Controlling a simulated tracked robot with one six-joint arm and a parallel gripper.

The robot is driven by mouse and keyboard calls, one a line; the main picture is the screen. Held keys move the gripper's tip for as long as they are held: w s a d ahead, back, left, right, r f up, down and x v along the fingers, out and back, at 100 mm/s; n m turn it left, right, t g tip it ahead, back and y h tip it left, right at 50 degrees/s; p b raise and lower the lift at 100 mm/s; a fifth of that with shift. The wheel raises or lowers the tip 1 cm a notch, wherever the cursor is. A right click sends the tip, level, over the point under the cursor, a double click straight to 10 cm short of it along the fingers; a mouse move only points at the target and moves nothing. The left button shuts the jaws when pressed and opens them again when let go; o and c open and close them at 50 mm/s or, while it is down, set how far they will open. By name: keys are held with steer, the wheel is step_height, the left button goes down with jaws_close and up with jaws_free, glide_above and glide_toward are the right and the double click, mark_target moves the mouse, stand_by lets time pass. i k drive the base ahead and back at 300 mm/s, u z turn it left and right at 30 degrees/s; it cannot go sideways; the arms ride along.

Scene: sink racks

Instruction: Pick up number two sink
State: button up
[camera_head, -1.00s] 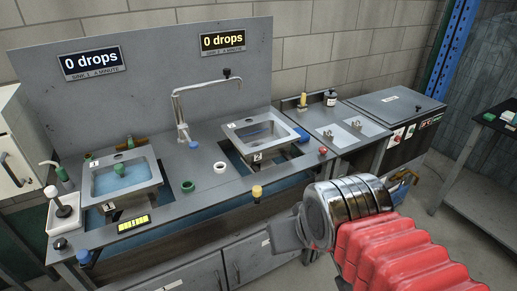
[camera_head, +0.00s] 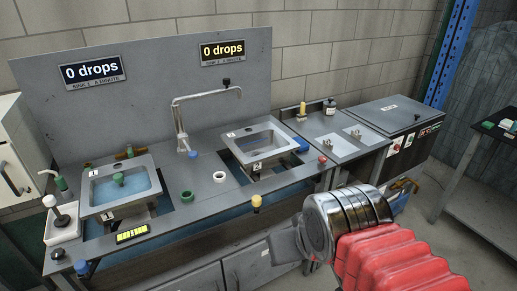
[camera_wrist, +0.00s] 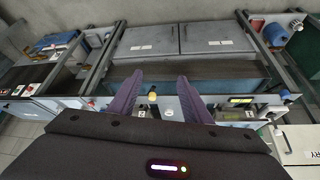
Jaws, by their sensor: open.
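The number two sink (camera_head: 240,159) is a grey metal basin with a raised rim. It sits at the right opening of the bench in the head view, with a "2" tag on its front. The number one sink (camera_head: 97,206), tagged "1" and holding bluish water, sits at the left opening. My gripper is low in front of the bench in the head view, apart from both sinks; its fingers are hard to make out there. In the wrist view, my gripper (camera_wrist: 154,82) shows two purple fingers spread apart, empty, pointing towards the bench front.
A tap (camera_head: 180,120) stands behind and between the sinks. A green ring (camera_head: 187,197) and a white ring (camera_head: 219,177) lie on the bench. A yellow-topped knob (camera_head: 256,200) is at the front edge. Cabinet doors (camera_wrist: 149,42) fill the wrist view's upper middle.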

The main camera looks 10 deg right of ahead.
mark_target(266, 147)
steer(key=k, duration=0.6)
steer(key=u, duration=0.25)
steer(key=i, duration=0.65)
steer(key=u, duration=1.05)
steer(key=i, duration=0.95)
steer(key=u, duration=0.6)
